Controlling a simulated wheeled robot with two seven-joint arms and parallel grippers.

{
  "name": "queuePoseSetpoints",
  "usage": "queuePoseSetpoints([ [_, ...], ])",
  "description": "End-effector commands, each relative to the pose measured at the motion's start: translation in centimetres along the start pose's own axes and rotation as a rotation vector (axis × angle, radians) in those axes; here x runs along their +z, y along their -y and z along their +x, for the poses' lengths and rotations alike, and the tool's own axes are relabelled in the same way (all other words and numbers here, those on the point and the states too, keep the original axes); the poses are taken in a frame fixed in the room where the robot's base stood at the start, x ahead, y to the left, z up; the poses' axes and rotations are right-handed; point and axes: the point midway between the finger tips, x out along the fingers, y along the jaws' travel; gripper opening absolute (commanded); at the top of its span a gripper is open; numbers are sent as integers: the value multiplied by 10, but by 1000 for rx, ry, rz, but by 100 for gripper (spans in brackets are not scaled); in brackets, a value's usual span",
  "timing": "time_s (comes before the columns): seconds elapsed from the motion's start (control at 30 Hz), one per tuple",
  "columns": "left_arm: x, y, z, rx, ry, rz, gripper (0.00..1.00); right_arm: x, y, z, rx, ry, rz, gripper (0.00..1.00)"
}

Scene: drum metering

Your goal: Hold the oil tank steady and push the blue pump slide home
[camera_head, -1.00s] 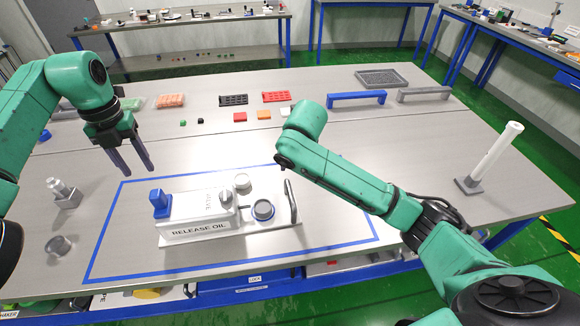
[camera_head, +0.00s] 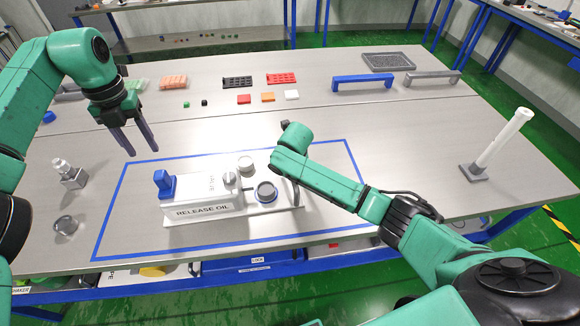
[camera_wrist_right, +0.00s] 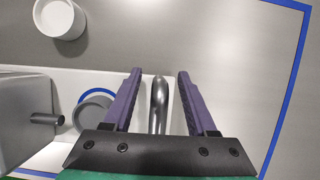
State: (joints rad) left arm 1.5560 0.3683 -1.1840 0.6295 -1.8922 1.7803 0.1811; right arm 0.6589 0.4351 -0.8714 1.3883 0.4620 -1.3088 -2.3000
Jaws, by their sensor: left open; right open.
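The white oil tank (camera_head: 205,207), labelled RELEASE OIL, stands on a white base inside the blue taped outline. The blue pump slide (camera_head: 164,182) stands upright at the tank's left end. A metal bar handle (camera_head: 297,190) rises at the base's right end and also shows in the right wrist view (camera_wrist_right: 159,105). My right gripper (camera_wrist_right: 158,72) is open, one finger on each side of the handle, with gaps between; my own arm hides it in the head view. My left gripper (camera_head: 142,153) is open and empty, pointing down above the table, behind and left of the blue slide.
A blue-rimmed cup (camera_head: 265,192) and a white round cap (camera_head: 245,163) sit beside the tank's right part. A metal fitting (camera_head: 69,174) and a grey ring (camera_head: 65,225) stand at left. A white post (camera_head: 502,141) leans at right. Trays and blocks line the back.

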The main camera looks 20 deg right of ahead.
Motion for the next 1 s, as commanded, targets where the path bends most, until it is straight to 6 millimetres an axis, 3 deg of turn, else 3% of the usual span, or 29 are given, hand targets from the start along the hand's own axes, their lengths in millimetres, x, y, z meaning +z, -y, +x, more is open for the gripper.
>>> queuePoseSetpoints([
  [0.13, 0, 0, 0, 0, 0, 0, 50, 0, 0, 0, 0, 0, 0, 57],
  [0.2, 0, 0, 0, 0, 0, 0, 50, 0, 0, 0, 0, 0, 0, 31],
  [0.3, 0, 0, 0, 0, 0, 0, 50, 0, 0, 0, 0, 0, 1, 0],
  [1.0, 0, 0, 0, 0, 0, 0, 50, 0, 0, -1, 0, 0, 2, 0],
])
